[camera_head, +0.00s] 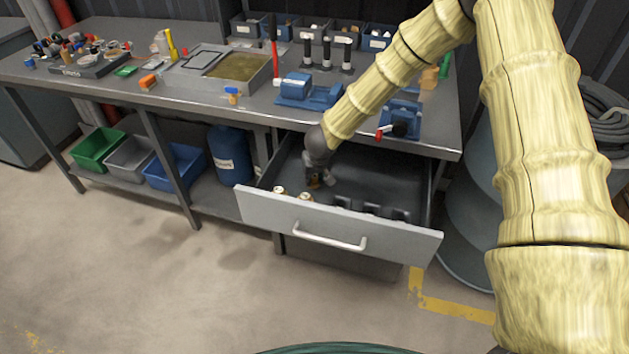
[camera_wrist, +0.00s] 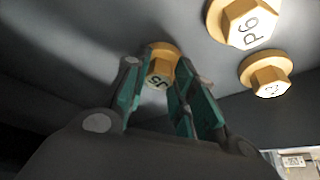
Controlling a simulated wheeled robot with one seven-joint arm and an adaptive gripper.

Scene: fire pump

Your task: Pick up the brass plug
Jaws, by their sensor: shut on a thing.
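A brass plug (camera_wrist: 161,66) with a hex head and dark marking sits between the two green-padded fingers of my gripper (camera_wrist: 160,84) in the wrist view. The fingers are shut on it. In the head view my gripper (camera_head: 316,178) reaches down into the open drawer (camera_head: 340,235), and the held plug is mostly hidden there. A larger brass plug (camera_wrist: 243,22) and a smaller one (camera_wrist: 267,76) are to the right in the wrist view, apart from the fingers. Two brass pieces (camera_head: 305,196) show behind the drawer front in the head view. I cannot tell whether the held plug touches the drawer floor.
The drawer front with its handle (camera_head: 330,240) and the side walls surround my gripper. The workbench (camera_head: 200,100) overhangs the drawer's back. Dark holders (camera_head: 370,208) lie in the drawer's right part.

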